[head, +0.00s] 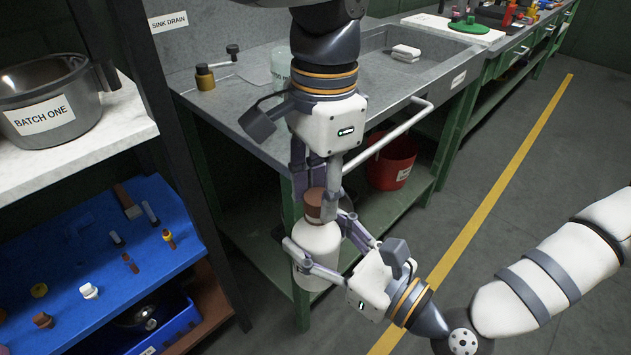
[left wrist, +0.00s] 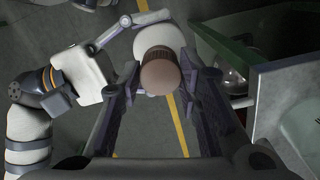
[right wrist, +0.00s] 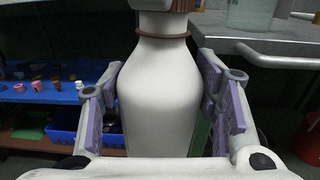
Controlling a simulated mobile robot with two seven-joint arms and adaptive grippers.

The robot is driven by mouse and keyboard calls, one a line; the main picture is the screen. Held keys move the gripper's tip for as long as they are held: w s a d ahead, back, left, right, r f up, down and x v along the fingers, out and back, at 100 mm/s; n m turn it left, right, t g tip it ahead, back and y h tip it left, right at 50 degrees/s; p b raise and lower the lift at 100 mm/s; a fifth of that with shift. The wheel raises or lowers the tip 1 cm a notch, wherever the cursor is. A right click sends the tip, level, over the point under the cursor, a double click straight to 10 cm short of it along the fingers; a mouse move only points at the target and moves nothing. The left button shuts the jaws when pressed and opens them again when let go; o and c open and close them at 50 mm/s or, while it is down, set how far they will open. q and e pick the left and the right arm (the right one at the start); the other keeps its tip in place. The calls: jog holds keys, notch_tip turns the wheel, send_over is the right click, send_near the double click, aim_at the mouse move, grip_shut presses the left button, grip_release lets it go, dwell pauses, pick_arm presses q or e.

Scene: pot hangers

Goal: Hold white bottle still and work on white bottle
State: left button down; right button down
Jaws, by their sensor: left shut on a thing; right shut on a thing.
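The white bottle (head: 316,245) is upright in front of the bench corner in the head view. It has a brown cap (head: 313,205) and a label low on its side. My right gripper (head: 320,230) is shut on the bottle's body from the right, and in the right wrist view its purple pads flank the white bottle (right wrist: 158,95). My left gripper (head: 315,185) points down from above, shut on the brown cap. The left wrist view shows the brown cap (left wrist: 160,73) between its fingers, with the white bottle (left wrist: 155,35) below. The cap's underside is hidden.
The grey sink bench (head: 235,125) with a front rail stands behind the bottle. A red bucket (head: 390,165) is on its lower shelf. At left are a blue tool board (head: 90,240) and a pot marked BATCH ONE (head: 50,95). Open floor lies to the right.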

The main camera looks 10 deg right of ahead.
pick_arm(q)
jog(key=shift+r, duration=0.8)
